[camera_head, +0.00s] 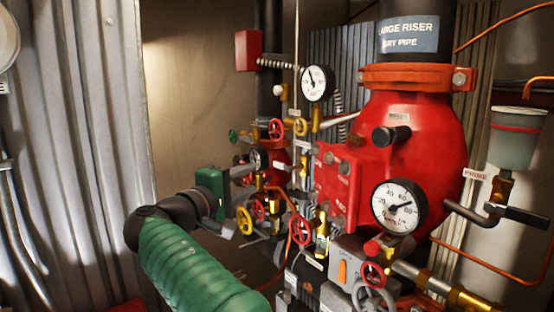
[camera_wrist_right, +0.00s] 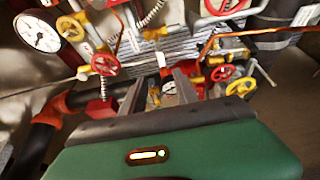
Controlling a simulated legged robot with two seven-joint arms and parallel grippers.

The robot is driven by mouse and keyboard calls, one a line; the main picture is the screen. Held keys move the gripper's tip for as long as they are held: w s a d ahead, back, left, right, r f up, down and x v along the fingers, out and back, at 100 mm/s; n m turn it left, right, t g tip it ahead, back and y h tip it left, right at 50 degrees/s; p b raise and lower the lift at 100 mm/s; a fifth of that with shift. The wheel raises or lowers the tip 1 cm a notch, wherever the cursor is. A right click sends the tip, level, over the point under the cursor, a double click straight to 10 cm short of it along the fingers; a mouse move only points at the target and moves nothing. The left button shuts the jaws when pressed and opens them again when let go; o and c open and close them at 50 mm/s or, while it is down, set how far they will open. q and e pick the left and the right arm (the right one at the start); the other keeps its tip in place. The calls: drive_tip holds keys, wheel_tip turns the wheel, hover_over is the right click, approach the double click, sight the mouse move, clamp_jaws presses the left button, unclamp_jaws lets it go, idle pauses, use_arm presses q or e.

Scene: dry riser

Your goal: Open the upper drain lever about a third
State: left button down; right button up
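My right gripper (camera_head: 238,198) is at the end of the green arm, left of the valve cluster. In the right wrist view its two grey fingers (camera_wrist_right: 158,92) stand apart with nothing clearly between them. A small gauge and brass fittings (camera_wrist_right: 155,97) show beyond the fingers. I cannot tell for certain which part is the upper drain lever or how far it is turned. Brass valve parts (camera_head: 316,117) with small handles sit below the upper gauge (camera_head: 317,83). My left gripper is in neither view.
The large red riser body (camera_head: 415,125) stands at right with a lower gauge (camera_head: 399,206). A red handwheel (camera_head: 301,230) and a yellow handwheel (camera_head: 244,220) crowd the space near the gripper. A grey cup (camera_head: 517,140) is at far right. Corrugated wall (camera_head: 75,120) lies at left.

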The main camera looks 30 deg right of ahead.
sight(277, 166)
drive_tip(key=p+x, duration=0.6)
drive_tip(key=x, duration=0.8)
drive_tip(key=shift+d+f, duration=0.1)
drive_tip(key=shift+d, duration=0.05)
drive_tip(key=shift+w+f, duration=0.1)
drive_tip(key=shift+c, duration=0.3)
clamp_jaws()
